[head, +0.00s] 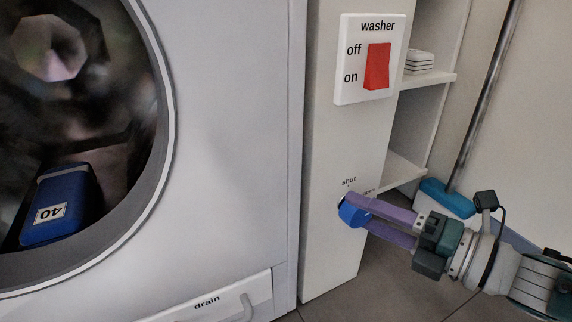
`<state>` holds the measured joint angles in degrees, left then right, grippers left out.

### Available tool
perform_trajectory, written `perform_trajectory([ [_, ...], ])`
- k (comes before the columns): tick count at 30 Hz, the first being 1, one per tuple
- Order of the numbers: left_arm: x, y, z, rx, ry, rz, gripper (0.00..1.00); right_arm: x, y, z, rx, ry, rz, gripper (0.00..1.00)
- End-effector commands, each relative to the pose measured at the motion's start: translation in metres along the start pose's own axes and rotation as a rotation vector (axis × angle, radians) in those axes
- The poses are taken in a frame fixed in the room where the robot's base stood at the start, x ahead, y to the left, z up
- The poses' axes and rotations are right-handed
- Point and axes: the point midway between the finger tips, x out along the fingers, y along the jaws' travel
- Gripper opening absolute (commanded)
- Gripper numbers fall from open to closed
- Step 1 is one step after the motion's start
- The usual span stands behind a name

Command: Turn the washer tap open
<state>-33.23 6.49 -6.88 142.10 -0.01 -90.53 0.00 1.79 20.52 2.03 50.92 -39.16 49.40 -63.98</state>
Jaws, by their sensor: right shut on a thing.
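The washer tap (350,215) is a blue knob low on the white side panel (330,255), to the right of the washer. Small "shut" and "open" labels stand just above it. My right gripper (357,208) comes in from the right with its purple fingers closed on the blue tap. The fingers hide part of the tap, so its exact turn cannot be told. My left gripper is out of view.
The washer (235,130) fills the left, with a blue item marked 40 (62,190) at its door and a drain flap (225,300) below. A red washer switch (377,66) sits above the tap. Shelves (402,170) and a blue-headed broom (447,198) stand behind my right arm.

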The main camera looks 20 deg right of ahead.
Motion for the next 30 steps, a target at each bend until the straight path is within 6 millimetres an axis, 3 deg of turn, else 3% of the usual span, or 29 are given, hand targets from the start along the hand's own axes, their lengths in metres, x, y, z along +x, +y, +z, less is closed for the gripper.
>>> perform_trajectory([
  [12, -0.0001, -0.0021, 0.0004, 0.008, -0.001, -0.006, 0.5, 0.0006, -0.0009, -0.0005, 0.175, -0.011, 0.072, 0.03],
  [29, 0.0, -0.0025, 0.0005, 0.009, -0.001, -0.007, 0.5, 0.0006, -0.0006, -0.0009, 0.202, -0.013, 0.083, 0.03],
  [30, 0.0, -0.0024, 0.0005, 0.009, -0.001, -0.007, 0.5, 0.0006, -0.0006, -0.0009, 0.202, -0.013, 0.083, 0.62],
])
